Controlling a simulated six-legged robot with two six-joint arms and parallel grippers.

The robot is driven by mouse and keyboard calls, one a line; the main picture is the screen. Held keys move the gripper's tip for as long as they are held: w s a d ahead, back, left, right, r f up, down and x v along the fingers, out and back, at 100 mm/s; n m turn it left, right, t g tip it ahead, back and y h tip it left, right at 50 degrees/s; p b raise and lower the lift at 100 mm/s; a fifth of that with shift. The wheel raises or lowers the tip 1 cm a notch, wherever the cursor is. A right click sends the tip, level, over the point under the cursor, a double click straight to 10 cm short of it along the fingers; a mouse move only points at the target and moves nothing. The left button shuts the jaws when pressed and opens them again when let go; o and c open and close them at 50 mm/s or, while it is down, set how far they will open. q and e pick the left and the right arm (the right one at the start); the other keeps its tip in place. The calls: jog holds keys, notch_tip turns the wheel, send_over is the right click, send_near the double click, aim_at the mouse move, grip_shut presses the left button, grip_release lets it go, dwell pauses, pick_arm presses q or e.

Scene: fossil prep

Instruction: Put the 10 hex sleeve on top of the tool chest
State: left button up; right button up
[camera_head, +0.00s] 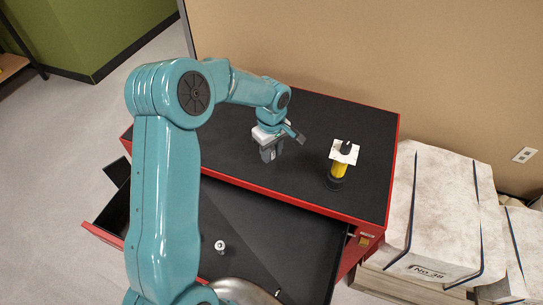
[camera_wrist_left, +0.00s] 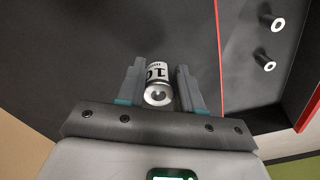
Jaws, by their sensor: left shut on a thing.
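The 10 hex sleeve (camera_wrist_left: 157,85), a small metal cylinder with a white label reading 10, is between the fingers of my left gripper (camera_wrist_left: 158,78) in the left wrist view. The gripper is shut on it. In the head view my left gripper (camera_head: 270,152) is over the black top of the red tool chest (camera_head: 225,155), left of its middle. The sleeve is hidden there by the gripper. I cannot tell whether the sleeve touches the top. My right gripper is not in view.
A yellow and black object with a white plate (camera_head: 342,165) stands on the chest top at right. The front drawer (camera_head: 270,245) is open with a small metal sleeve (camera_head: 220,246) inside; the wrist view shows two. White blocks (camera_head: 440,215) stand at right.

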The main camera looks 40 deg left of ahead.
aim_at(271, 158)
pick_arm(q)
notch_tip(271, 158, down, 3)
jog(key=shift+w+a+f, duration=0.1)
jog(key=shift+w+f, duration=0.05)
jog(key=shift+f, duration=0.05)
jog(key=shift+r, duration=0.1)
jog(key=shift+f, duration=0.25)
jog(key=o, duration=1.1)
jog(key=shift+c, duration=0.2)
notch_tip(271, 158, up, 12)
jog(key=shift+f, duration=0.1)
jog(key=shift+r, duration=0.35)
